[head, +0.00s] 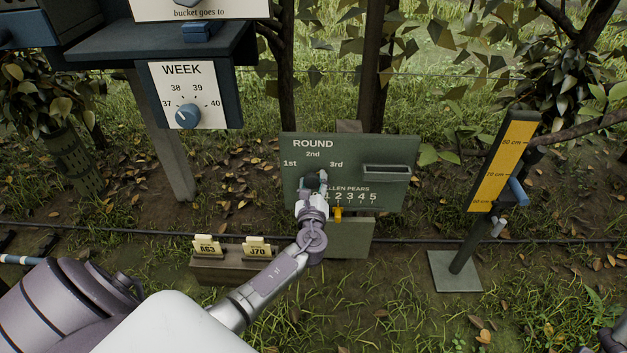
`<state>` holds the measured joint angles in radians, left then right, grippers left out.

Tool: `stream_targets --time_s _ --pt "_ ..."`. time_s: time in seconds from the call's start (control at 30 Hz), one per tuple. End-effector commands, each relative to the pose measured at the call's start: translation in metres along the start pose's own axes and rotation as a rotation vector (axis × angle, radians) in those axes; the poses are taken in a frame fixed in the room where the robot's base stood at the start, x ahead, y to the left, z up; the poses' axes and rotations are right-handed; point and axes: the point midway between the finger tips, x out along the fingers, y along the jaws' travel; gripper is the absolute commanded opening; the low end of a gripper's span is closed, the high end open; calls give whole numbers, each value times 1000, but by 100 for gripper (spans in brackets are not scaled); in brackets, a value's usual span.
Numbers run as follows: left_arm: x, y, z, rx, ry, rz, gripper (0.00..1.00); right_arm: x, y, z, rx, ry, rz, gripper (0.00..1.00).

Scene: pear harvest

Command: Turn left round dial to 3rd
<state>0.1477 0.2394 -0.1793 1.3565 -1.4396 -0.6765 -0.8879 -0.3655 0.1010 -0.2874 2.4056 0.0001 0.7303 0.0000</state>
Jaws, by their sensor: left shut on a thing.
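The green ROUND board (295,150) stands in the middle of the head view, with the labels 1st, 2nd and 3rd around its dial. The dark round dial (312,180) sits below the 2nd label and is mostly hidden by my gripper. My left gripper (314,185) is shut on the dial, reaching it from below and in front. I cannot tell which label the dial points to. My right gripper does not clearly show; only a dark piece of my arm is at the bottom right corner.
A WEEK panel (212,110) with a blue dial (188,116) is at the upper left. A FALLEN PEARS scale with a yellow slider (338,214) sits below the dial. A box with yellow tags (225,267) is low in front. A yellow height gauge (501,160) stands at right.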

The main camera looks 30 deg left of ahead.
Motion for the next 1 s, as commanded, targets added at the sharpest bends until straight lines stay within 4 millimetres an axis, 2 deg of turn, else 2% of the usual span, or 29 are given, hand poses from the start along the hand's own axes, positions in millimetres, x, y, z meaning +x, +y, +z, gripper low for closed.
stream_targets --time_s 0.43,0.47,0.57,0.87,1.0 --pt "0 0 0 11 0 -1 16 0 0 3 -1 -18 0 40" --pt "0 0 0 11 0 -1 56 0 0 3 -1 -18 0 40" --pt "0 0 0 10 0 -1 72 0 0 3 -2 -17 0 40" --pt "0 0 0 9 0 0 74 0 0 3 0 -17 0 40" --pt "-9 0 -1 7 1 -1 74 0 0 3 0 -17 0 40"
